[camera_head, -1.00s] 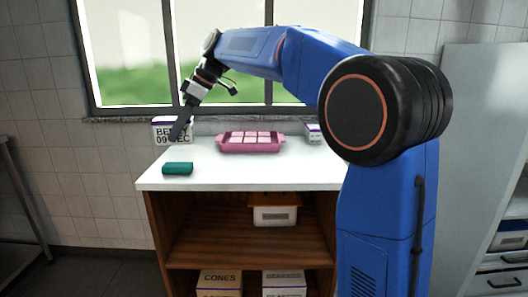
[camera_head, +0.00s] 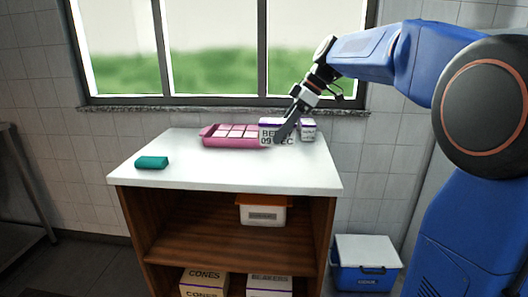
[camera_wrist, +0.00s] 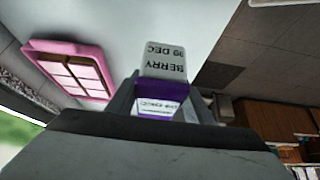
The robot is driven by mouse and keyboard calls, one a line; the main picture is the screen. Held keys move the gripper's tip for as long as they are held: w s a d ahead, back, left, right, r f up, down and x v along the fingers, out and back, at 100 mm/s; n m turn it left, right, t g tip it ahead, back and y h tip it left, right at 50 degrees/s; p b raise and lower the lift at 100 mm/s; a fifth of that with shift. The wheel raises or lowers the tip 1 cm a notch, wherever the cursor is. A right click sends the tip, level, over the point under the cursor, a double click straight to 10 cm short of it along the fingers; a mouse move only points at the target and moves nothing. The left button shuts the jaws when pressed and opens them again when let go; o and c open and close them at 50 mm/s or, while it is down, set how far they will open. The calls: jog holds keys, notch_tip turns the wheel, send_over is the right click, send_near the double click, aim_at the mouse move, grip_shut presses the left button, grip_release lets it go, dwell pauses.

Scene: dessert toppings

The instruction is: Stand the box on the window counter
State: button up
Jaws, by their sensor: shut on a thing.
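A white box with a purple top edge and the words BERRY 09 DEC (camera_head: 272,134) is at the back right of the white window counter (camera_head: 225,170). My gripper (camera_head: 283,133) is shut on this box. In the wrist view the box (camera_wrist: 163,65) sits between my two fingers (camera_wrist: 160,97), its lettering upside down in the picture. The box looks upright in the head view. I cannot tell whether its base touches the counter.
A pink tray (camera_head: 208,140) with pale blocks lies left of the box. A teal block (camera_head: 151,162) lies front left. The counter's front middle is clear. A shelf below holds a white tub (camera_head: 262,214).

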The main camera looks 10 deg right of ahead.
jog(key=shift+f, duration=3.95)
jog(key=shift+f, duration=0.15)
jog(key=o, duration=1.3)
jog(key=v, duration=1.2)
jog(key=shift+s+a+f+m+t+h, duration=0.1)
jog(key=shift+s+f+m+t+h, duration=0.65)
jog(key=shift+s+f+m, duration=2.8)
jog(key=shift+s+f+m+t+h, duration=0.2)
jog(key=shift+s+f+m+h, duration=1.1)
jog(key=shift+s+f, duration=4.4)
jog(key=shift+s+f+m+t+h, duration=0.75)
jog(key=shift+s+f+m, duration=1.7)
jog(key=shift+s, duration=4.2)
jog(key=shift+g+h, duration=0.3)
